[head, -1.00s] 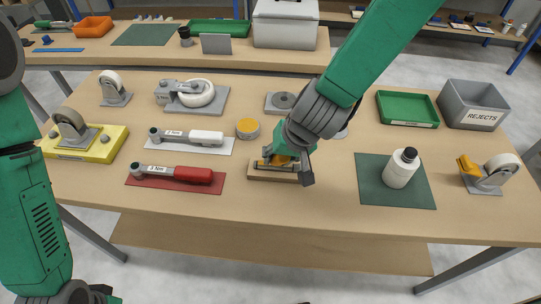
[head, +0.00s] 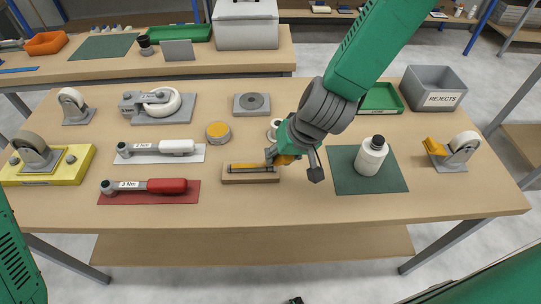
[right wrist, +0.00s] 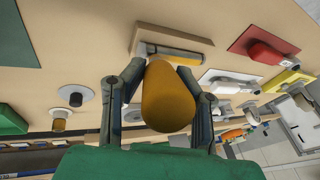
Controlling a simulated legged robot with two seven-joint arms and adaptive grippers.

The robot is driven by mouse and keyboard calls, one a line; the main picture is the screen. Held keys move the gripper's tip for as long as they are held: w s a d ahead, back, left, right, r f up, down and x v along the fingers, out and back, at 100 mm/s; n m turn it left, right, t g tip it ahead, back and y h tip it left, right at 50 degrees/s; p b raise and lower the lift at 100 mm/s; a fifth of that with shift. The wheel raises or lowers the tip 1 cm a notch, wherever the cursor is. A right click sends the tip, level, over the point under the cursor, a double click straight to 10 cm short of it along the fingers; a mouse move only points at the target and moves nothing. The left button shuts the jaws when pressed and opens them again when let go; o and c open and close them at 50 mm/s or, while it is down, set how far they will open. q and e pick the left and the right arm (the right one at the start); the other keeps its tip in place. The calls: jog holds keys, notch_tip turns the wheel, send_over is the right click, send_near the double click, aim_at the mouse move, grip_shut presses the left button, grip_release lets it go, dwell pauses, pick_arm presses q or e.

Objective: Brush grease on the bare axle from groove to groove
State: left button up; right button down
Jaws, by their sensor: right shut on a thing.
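A wooden block (head: 250,179) lies near the front middle of the bench. My right gripper (head: 286,156) is at the block's right end, shut on an orange handle, apparently the brush (right wrist: 168,97). The brush tip is hidden behind the handle in the right wrist view, so contact with the axle cannot be told. The block also shows there (right wrist: 172,36), beyond the fingers. An amber-topped tin (head: 218,132) stands behind the block. My left gripper is out of view.
Torque wrenches (head: 165,186) (head: 160,147) lie left of the block. A white bottle (head: 371,156) stands on a green mat (head: 340,180) at the right. Casters stand at both sides, with a rejects bin (head: 434,88) behind right. The front strip of bench is clear.

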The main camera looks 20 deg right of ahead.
jog(key=shift+d, duration=0.1)
notch_tip(320, 180, up, 6)
jog(key=p, duration=0.5)
jog(key=shift+r+p, duration=0.1)
jog(key=shift+p, duration=0.3)
notch_tip(320, 180, up, 3)
jog(key=p, duration=0.3)
dwell(0.8)
jog(key=shift+w+f+b, duration=0.15)
jog(key=shift+f+b, duration=0.35)
jog(key=shift+f, duration=0.55)
